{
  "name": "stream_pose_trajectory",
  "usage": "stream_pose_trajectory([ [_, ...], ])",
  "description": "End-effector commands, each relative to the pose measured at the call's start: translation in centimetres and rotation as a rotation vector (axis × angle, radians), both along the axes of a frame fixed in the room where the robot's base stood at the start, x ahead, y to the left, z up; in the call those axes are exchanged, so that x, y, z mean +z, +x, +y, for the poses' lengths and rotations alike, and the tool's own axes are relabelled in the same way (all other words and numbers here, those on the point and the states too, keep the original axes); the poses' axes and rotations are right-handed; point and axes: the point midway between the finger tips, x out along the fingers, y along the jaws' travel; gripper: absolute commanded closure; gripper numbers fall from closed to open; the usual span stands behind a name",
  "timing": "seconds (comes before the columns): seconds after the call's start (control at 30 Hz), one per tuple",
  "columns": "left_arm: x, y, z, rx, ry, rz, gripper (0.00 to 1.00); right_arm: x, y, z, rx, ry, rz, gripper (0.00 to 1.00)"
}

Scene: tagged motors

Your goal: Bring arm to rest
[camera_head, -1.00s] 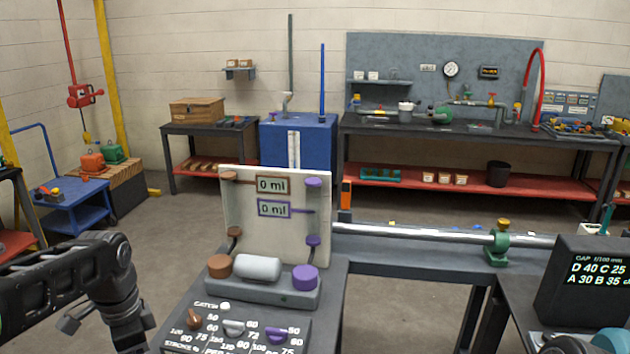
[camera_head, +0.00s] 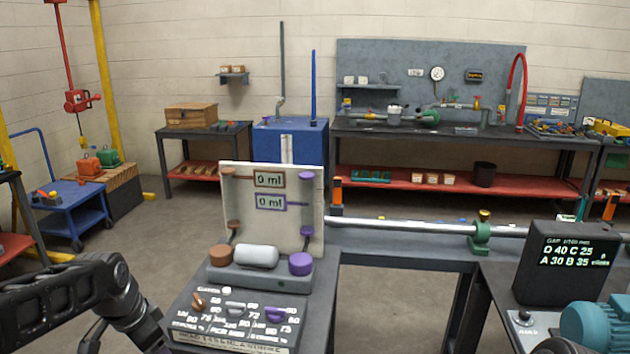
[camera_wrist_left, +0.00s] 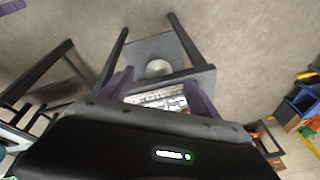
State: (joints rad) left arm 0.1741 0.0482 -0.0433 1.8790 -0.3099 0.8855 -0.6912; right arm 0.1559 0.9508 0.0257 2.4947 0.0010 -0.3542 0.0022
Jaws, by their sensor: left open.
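My left arm (camera_head: 65,288) comes in from the left of the head view, bends at a dark joint and runs down out of the bottom edge. Its gripper is not clearly visible there. In the left wrist view my left gripper (camera_wrist_left: 159,80) has its two dark purple fingers apart. Nothing is visibly held between them; a lettered panel (camera_wrist_left: 158,98) and a grey table (camera_wrist_left: 158,48) show below and beyond. My right gripper is not in the frames.
A grey bench (camera_head: 325,300) carries an upright white board (camera_head: 270,225) with two "0 ml" displays, close to my left arm. A metal rod (camera_head: 400,226) runs right. A dark display box (camera_head: 567,262) and teal motor (camera_head: 598,325) stand right. Open floor (camera_head: 400,290) lies between.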

Motion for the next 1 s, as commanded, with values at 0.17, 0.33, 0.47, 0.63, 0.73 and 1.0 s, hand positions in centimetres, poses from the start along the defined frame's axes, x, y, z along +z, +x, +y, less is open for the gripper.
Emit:
stream_pose_trajectory([
  [0.17, -4.3, 2.8, -3.6, 0.135, -0.11, -0.09, 0.29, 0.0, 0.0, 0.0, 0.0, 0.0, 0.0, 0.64],
  [0.33, -12.2, 3.7, -9.6, 0.322, -0.277, -0.127, 0.29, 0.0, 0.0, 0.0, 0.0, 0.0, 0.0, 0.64],
  [0.47, -20.6, 0.5, -15.7, 0.504, -0.414, -0.076, 0.29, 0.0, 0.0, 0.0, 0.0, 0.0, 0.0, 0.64],
  [0.63, -29.2, -8.2, -21.8, 0.677, -0.488, 0.066, 0.29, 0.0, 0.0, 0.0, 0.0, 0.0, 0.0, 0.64],
  [0.73, -32.3, -13.7, -24.1, 0.701, -0.479, 0.169, 0.29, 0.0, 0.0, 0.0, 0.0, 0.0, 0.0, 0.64],
  [1.0, -35.3, -21.7, -27.0, 0.673, -0.444, 0.352, 0.29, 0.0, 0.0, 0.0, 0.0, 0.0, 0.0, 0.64],
])
